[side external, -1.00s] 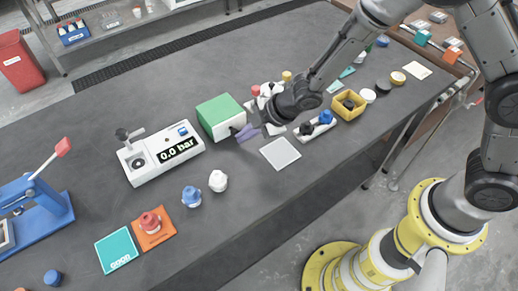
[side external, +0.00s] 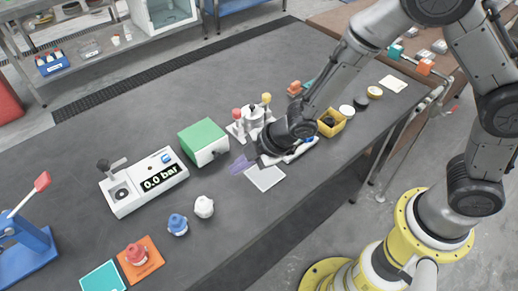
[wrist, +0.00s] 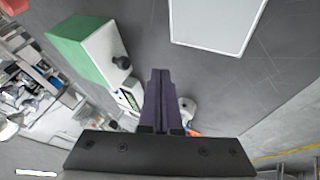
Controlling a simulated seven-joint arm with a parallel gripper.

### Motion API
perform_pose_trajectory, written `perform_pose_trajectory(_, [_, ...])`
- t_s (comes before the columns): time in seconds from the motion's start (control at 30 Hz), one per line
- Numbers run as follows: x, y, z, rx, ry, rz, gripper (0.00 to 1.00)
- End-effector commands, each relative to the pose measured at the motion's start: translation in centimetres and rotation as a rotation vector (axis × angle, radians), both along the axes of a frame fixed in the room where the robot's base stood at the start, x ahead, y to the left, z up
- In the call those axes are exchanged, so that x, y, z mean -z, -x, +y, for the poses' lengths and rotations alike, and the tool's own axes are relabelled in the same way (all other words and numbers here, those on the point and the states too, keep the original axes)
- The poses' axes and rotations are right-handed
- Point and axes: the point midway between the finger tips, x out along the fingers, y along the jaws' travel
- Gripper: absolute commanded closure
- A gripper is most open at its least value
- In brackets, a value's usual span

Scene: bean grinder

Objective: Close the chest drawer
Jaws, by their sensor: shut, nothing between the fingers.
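The chest (side external: 203,138) is a small box with a green top and a white front, standing mid-table in the side view. A small dark knob (wrist: 121,62) sits on its white front (wrist: 104,52) in the wrist view. The front looks flat, with no drawer visibly sticking out. My gripper (side external: 240,164) has purple fingers, shut and empty, low over the table just right of the chest front. In the wrist view the fingertips (wrist: 160,72) are together, with grey table between them and the knob.
A white square plate (side external: 266,178) lies right of the fingers. A white stand with red and yellow knobs (side external: 252,120) is behind my gripper. A pressure gauge box (side external: 143,181) stands left of the chest. Blue (side external: 177,224) and white (side external: 204,207) knobs stand in front.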

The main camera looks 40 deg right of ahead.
Motion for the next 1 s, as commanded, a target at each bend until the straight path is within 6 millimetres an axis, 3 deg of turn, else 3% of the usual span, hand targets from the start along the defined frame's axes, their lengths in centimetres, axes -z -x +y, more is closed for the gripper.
perform_pose_trajectory(0.03, [-1.3, 0.2, -0.4, 0.001, -0.004, -0.01, 1.0])
perform_pose_trajectory(0.33, [-5.8, 3.0, -2.5, -0.001, -0.003, -0.01, 1.0])
perform_pose_trajectory(0.6, [-7.5, 4.0, -3.3, -0.001, -0.003, -0.006, 1.0])
perform_pose_trajectory(0.73, [-8.5, 3.5, -4.2, 0.023, -0.011, -0.026, 1.0])
perform_pose_trajectory(0.87, [-13.2, 2.0, -6.5, 0.098, -0.058, -0.127, 1.0])
perform_pose_trajectory(1.0, [-19.9, 1.6, -12.1, 0.323, -0.108, -0.239, 1.0])
